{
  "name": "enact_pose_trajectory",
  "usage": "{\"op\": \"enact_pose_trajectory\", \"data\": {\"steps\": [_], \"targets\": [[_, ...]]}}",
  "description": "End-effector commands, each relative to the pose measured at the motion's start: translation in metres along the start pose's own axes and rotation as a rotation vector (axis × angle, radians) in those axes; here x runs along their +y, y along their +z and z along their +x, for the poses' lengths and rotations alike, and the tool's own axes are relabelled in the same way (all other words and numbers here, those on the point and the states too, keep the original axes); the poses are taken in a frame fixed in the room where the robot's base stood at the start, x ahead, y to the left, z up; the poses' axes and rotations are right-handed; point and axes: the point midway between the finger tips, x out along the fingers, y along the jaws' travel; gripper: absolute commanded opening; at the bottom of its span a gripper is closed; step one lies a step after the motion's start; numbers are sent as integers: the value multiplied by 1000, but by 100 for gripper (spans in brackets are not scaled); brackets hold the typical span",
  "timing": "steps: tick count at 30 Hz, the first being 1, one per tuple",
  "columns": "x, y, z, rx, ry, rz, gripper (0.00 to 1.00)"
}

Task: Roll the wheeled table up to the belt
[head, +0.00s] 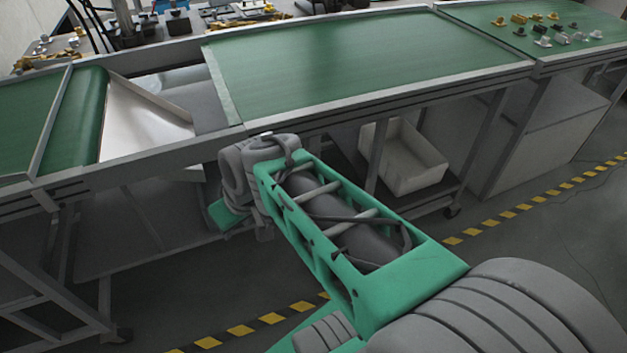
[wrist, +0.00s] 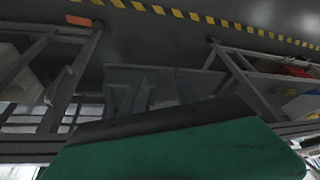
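A long table with a green top (head: 350,62) and a grey frame stands across the head view. A caster (head: 452,211) shows under its right end. A green belt section (head: 84,115) with a rounded end is at the left, across a gap from that top. Another frame at lower left also has a caster (head: 121,335). I cannot tell for certain which frame is the wheeled table. My gripper (head: 230,214) is low by the table's front side, largely hidden behind my wrist; its fingers do not show. The wrist view shows a green surface (wrist: 190,153) that I cannot identify.
A white sloping tray (head: 145,120) lies in the gap. A white bin (head: 403,158) sits on the lower shelf. Small metal parts (head: 541,41) lie on the right green top. Yellow-black floor tape (head: 241,330) runs along the front; the floor at right is clear.

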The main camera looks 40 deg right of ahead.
Motion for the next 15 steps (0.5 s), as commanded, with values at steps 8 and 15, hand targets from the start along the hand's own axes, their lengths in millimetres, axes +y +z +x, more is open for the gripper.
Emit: {"op": "enact_pose_trajectory", "data": {"steps": [8, 15], "targets": [[154, -21, 190, 537, -112, -53, 36], [312, 36, 191, 1072, 114, 56, 36]]}}
